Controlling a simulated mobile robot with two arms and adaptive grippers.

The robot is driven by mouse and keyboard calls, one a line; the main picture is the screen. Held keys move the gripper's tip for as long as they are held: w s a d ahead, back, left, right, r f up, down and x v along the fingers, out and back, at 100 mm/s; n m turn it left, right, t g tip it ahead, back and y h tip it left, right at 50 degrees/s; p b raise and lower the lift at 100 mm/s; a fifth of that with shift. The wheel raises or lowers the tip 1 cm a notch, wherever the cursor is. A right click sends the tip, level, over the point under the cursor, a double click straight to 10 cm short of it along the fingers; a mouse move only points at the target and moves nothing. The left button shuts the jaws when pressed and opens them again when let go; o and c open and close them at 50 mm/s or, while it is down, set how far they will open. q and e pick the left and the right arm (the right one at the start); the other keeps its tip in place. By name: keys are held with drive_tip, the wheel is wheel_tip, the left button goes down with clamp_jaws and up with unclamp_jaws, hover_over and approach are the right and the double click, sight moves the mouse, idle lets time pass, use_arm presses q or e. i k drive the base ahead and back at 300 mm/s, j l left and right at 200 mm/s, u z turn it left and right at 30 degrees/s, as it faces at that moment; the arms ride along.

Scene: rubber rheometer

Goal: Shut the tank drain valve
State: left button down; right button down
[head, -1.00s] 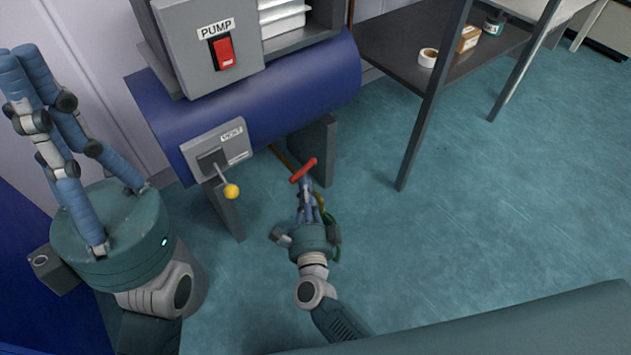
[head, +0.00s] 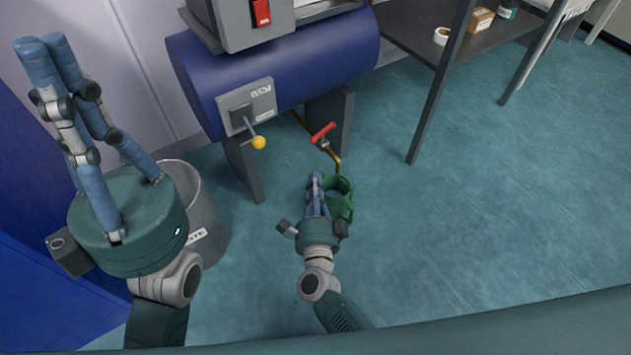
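The drain valve's red handle (head: 323,133) sits on a thin brass pipe (head: 337,160) below the blue tank (head: 280,75). The handle lies slantwise, across the pipe's run from the tank. My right gripper (head: 314,178) is in front of and below the handle, apart from it. Its blue fingers are close together and hold nothing visible. My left gripper (head: 48,45) is raised at the left, far from the valve. Its fingers point up with their tips near each other, and nothing shows between them; how far they are closed is unclear.
A green open container (head: 341,190) stands under the pipe's end, right beside my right gripper. A vent lever with yellow knob (head: 259,143) projects from the tank front. A grey bin (head: 207,210) stands behind my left gripper. Floor to the right is clear up to the table leg (head: 440,100).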

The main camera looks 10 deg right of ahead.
sight(321, 135)
drive_tip(key=k+j, duration=0.1)
drive_tip(key=k, duration=0.9)
